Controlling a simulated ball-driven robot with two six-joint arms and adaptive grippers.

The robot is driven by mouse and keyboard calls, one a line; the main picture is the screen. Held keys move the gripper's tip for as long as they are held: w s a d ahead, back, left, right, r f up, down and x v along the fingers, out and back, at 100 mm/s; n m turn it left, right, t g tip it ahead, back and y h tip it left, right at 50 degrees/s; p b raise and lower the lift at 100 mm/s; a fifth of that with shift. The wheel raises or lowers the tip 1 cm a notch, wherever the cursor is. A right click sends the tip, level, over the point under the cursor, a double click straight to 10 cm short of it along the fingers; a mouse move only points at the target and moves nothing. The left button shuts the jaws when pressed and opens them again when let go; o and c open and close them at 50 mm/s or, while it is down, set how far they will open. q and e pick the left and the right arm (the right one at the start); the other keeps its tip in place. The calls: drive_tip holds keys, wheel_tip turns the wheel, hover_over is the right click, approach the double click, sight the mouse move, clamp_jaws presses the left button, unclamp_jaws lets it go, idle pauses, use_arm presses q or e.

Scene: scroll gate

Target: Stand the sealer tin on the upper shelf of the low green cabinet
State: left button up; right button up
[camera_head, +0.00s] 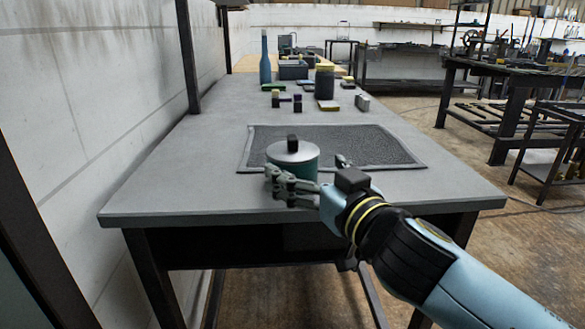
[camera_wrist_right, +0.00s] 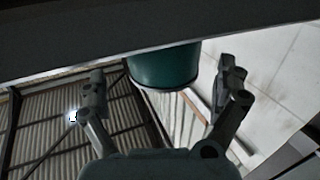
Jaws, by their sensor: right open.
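A teal tin with a pale grey lid and a dark knob (camera_head: 292,160), which looks like the sealer tin, stands upright at the front edge of a dark mat on the table. My right gripper (camera_head: 307,169) is open at the tin's near right side, one finger at its front left and the other at its right. In the right wrist view, the tin (camera_wrist_right: 163,66) shows between the spread fingers (camera_wrist_right: 160,75), with visible gaps on both sides. No grip on it shows. My left gripper is out of view. I cannot make out the low green cabinet.
The dark mat (camera_head: 370,146) lies on the grey table (camera_head: 160,190). A blue bottle (camera_head: 265,60), a dark jar (camera_head: 324,82) and several small blocks stand farther back. A wall runs along the left. Open floor and workbenches (camera_head: 505,80) lie to the right.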

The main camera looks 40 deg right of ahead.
sight(293, 156)
drive_tip(key=w, duration=0.1)
drive_tip(key=w+p, duration=0.1)
drive_tip(key=w, duration=0.1)
drive_tip(key=w+p, duration=0.1)
drive_tip(key=shift+w+d+r, duration=0.15)
drive_tip(key=shift+w+r, duration=0.25)
drive_tip(key=shift+w+f, duration=0.1)
drive_tip(key=shift+w, duration=0.05)
drive_tip(key=shift+c, duration=0.7)
drive_tip(key=c, duration=1.1)
